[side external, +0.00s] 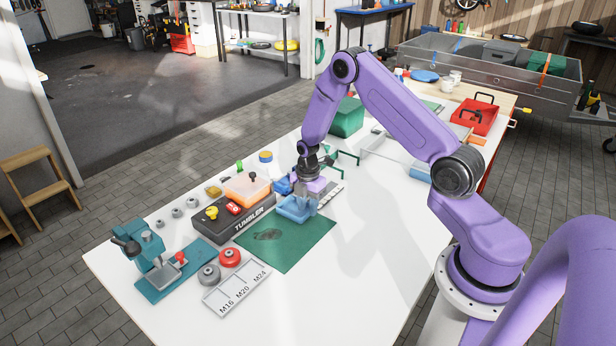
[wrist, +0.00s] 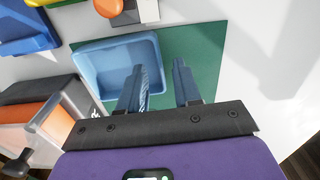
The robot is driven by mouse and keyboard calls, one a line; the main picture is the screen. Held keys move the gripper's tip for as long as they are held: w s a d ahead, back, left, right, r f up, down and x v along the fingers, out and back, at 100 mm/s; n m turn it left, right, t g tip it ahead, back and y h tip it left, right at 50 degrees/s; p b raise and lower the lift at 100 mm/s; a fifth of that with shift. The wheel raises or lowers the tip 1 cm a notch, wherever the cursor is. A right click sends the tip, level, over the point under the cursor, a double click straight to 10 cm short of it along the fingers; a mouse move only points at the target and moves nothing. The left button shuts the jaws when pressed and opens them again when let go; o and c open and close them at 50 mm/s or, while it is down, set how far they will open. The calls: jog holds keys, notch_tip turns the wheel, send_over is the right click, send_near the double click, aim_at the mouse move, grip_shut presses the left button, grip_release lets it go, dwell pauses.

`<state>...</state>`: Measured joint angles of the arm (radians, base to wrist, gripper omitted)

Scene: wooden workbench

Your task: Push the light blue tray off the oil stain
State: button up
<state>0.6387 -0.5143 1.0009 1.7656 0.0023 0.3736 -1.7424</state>
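The light blue tray (side external: 295,208) sits at the far corner of the dark green mat (side external: 290,252). The dark oil stain (side external: 268,234) lies uncovered on the mat, with a strip of bare green between it and the tray. My gripper (side external: 307,196) is low at the tray, and its fingers partly hide it. In the wrist view the tray (wrist: 88,68) looks empty. My gripper's fingers (wrist: 158,68) are apart there, one over the tray's inside and one beyond its right wall. Whether they touch the wall, I cannot tell. The stain is not in the wrist view.
A teal press (side external: 150,255) and a labelled M16–M24 sorting tray (side external: 237,287) are in front. The white bench right of the mat is clear.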

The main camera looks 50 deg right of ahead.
notch_tip(320, 180, up, 16)
jog(key=shift+f, duration=0.15)
dwell(0.3)
jog(key=s+a+r+m, duration=0.1)
jog(key=s+a+r, duration=0.3)
jog(key=s+a, duration=0.3)
jog(key=s+a+r+m, duration=0.25)
jog(key=s+a, duration=0.25)
jog(key=a, duration=0.4)
jog(key=s+a+r+m, duration=0.1)
jog(key=s, duration=0.9)
jog(key=s+a+r+m, duration=0.1)
jog(key=s+r, duration=0.1)
jog(key=s, duration=0.8)
jog(key=shift+s+r, duration=0.2)
jog(key=shift+s, duration=0.05)
